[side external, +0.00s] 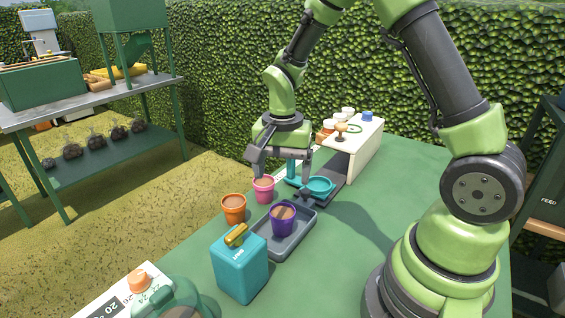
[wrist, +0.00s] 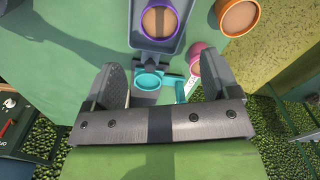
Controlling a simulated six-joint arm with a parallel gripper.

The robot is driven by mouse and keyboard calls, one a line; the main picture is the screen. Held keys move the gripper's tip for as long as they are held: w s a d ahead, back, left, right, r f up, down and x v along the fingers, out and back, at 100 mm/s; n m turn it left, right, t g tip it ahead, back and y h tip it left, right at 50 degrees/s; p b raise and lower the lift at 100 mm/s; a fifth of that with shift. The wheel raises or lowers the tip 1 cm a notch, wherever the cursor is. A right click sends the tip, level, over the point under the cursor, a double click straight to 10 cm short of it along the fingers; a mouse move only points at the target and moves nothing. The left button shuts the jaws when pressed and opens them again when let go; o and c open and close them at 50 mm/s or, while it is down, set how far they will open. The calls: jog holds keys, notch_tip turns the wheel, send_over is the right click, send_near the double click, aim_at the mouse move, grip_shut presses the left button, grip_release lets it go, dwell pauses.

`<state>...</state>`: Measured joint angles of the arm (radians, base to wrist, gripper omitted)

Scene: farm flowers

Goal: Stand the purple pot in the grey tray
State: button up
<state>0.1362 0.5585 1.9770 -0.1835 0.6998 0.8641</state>
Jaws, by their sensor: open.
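The purple pot (side external: 283,219) stands in the grey tray (side external: 300,232), looking upright, with brown soil inside. The wrist view also shows the purple pot (wrist: 142,20) in the grey tray (wrist: 136,44) at the top edge, where both are partly cut off. My gripper (side external: 282,174) is open and empty. It is above the table, behind the tray and apart from the pot. In the wrist view my open gripper (wrist: 160,78) has nothing between its fingers but the view of a teal dish below.
An orange pot (side external: 233,210) and a pink pot (side external: 263,190) stand left of the tray. A teal box (side external: 240,268) stands at its near end. A teal dish (side external: 319,186) on a grey stand is behind. A white-topped shelf (side external: 358,134) holds jars. Green table is clear to the right.

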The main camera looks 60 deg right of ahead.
jog(key=s+a+r+n+t, duration=0.2)
jog(key=r, duration=0.4)
jog(key=s+a+r+n+t, duration=0.1)
jog(key=s+r+n, duration=0.15)
jog(key=r, duration=0.35)
jog(key=s+a+r+n+t+y, duration=0.1)
jog(key=s+a+r+n+t, duration=0.1)
jog(key=s, duration=0.3)
jog(key=s+a+r+n+t+y, duration=0.1)
jog(key=s+r+n+t, duration=0.1)
jog(key=s, duration=0.3)
jog(key=shift+a+r+n, duration=0.4)
jog(key=shift+r+n, duration=0.15)
jog(key=shift+r, duration=0.15)
jog(key=shift+s, duration=0.1)
jog(key=shift+c, duration=0.4)
